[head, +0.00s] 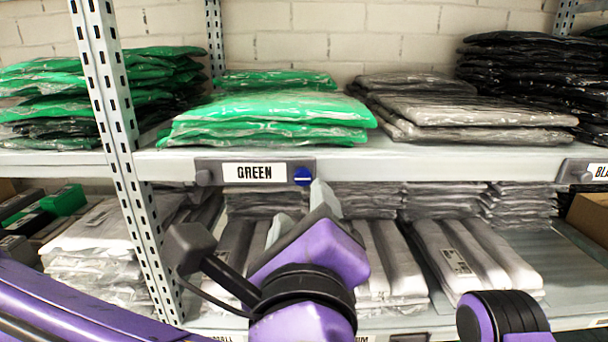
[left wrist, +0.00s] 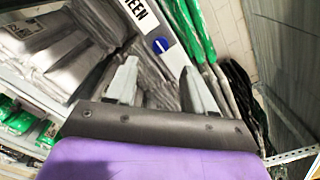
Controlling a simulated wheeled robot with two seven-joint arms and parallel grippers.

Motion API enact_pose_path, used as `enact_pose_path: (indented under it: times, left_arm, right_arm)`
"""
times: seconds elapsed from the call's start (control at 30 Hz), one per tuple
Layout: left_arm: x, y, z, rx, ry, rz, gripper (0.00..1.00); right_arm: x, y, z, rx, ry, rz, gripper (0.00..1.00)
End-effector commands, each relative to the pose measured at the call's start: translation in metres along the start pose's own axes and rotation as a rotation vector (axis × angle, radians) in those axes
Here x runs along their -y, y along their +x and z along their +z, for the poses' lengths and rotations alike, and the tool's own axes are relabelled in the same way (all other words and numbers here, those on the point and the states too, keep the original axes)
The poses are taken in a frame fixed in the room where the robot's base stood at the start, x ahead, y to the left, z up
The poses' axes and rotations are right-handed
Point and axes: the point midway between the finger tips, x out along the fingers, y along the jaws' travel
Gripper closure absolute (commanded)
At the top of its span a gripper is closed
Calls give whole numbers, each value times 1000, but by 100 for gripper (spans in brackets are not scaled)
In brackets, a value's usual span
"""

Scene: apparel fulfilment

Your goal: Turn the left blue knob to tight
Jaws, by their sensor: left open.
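The blue knob (head: 303,176) is a round disc with a white line, at the right end of the GREEN label holder on the shelf edge. Its line lies about level in the head view. It also shows in the left wrist view (left wrist: 161,45), ahead of and between the fingertips. My left gripper (head: 300,212) is open, just below and in front of the knob in the head view. In the left wrist view its two grey fingers (left wrist: 160,72) are apart with nothing held. I see no contact with the knob. Part of my right arm shows at lower right; its gripper is out of view.
The GREEN label (head: 254,173) sits left of the knob, with a dark end piece (head: 204,177). Bagged green garments (head: 270,115) lie on the shelf (head: 420,160) above. Grey bagged garments (head: 475,255) fill the level below. A perforated post (head: 118,140) stands at left.

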Motion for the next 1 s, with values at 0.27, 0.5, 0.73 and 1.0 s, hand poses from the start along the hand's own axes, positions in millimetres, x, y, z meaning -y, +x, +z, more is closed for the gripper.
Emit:
enact_pose_path:
  times: [0.27, 0.5, 0.73, 1.0]
  left_arm:
    - [4, 60, 4, -1, 2, 3, 47]
    - [1, 77, 0, 0, 4, 0, 47]
    - [0, 77, 0, 0, 4, -1, 64]
    - [0, 76, 0, 0, 6, -1, 100]
  right_arm:
    - [-3, -33, -14, 0, 0, 0, 52]
    - [-3, -37, -15, 0, 0, 0, 52]
    - [-3, -36, -15, 0, 0, 0, 52]
    - [-3, -36, -15, 0, 0, 0, 52]
